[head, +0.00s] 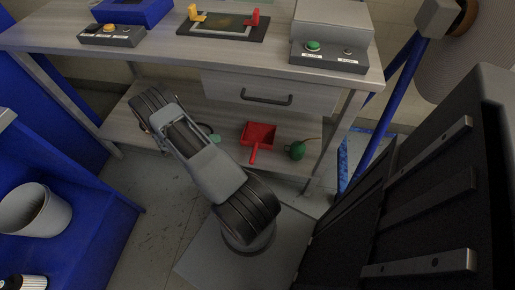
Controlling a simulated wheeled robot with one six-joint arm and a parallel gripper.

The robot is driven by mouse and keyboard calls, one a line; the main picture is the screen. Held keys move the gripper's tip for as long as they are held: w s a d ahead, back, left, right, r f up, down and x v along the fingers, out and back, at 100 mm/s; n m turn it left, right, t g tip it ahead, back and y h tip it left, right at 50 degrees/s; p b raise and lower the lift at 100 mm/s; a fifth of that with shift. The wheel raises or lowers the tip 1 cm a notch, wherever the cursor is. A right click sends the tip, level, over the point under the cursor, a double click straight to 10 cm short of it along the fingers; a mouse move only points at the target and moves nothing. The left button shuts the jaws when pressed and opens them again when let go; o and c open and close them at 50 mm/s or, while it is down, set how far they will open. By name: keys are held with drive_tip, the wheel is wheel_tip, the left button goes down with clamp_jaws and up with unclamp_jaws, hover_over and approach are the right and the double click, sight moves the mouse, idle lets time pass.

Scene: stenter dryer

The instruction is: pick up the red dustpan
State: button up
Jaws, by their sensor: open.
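The red dustpan (259,134) lies on the lower shelf (229,121) of the workbench, under the drawer. Its pan faces the back and its short handle points toward me, near the shelf's front edge. Nothing covers it in the head view. My folded arm stands to the left of the dustpan, apart from it. I cannot make out my gripper's fingers; the arm links hide that area.
A round green object (297,150) sits right of the dustpan. A small teal item (214,138) shows beside my arm. The drawer handle (267,98) and bench leg (336,140) are nearby. A white bucket (35,212) stands in the blue unit at left.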

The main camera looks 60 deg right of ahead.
drive_tip(key=s+d+f+n+h+b, duration=0.25)
drive_tip(key=f+n, duration=0.25)
drive_tip(key=f, duration=0.7)
drive_tip(key=x, duration=0.2)
drive_tip(key=b+x, duration=0.1)
drive_tip(key=x, duration=0.2)
drive_tip(key=s+x, duration=0.1)
drive_tip(key=x, duration=0.1)
drive_tip(key=shift+s+f, duration=0.2)
drive_tip(key=shift+f, duration=0.25)
drive_tip(key=shift+b+x, duration=1)
drive_tip(key=shift+x, duration=2.2)
drive_tip(key=shift+s+a+f, duration=0.1)
drive_tip(key=shift+a+f, duration=0.1)
drive_tip(key=shift+c, duration=0.2)
clamp_jaws()
drive_tip(key=shift+r, duration=0.1)
